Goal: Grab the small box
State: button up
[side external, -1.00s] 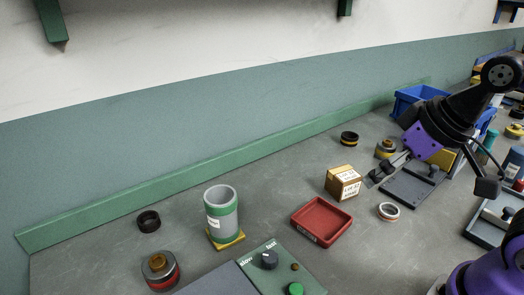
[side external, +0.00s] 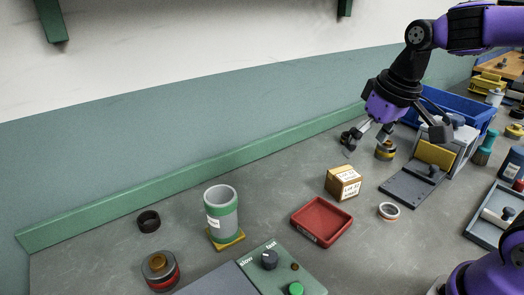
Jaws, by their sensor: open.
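The small box (side external: 342,182) is brown cardboard with white printed labels. It sits upright on the grey bench, just behind and right of the red tray. My gripper (side external: 361,145) is open and empty. It is in the air above and behind the box, apart from it, with its fingers pointing down and left. A dark ring on the bench shows partly behind the fingers.
A red tray (side external: 321,222) lies in front of the box. A silver ring (side external: 389,211) lies to its right, near a dark fixture plate (side external: 408,190). A yellow-and-black part (side external: 385,151) stands behind. A green-and-grey cylinder (side external: 221,212) stands left. Bench left of the box is clear.

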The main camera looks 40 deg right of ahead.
aim_at(345, 173)
jog(key=w+d+f+g, duration=0.1)
jog(key=w+d+f, duration=0.2)
jog(key=w+d+f+m+g, duration=0.1)
jog(key=w+d+f+g, duration=0.1)
jog(key=w+d+f, duration=0.1)
jog(key=shift+w+d+f, duration=0.3)
jog(key=shift+w+d, duration=0.15)
jog(key=shift+w, duration=0.05)
notch_tip(345, 173, down, 5)
jog(key=shift+w+d+r, duration=0.1)
jog(key=shift+d+r, duration=0.05)
notch_tip(345, 173, down, 6)
jog(key=shift+w+d, duration=0.1)
jog(key=shift+d, duration=0.05)
jog(key=c, duration=1.3)
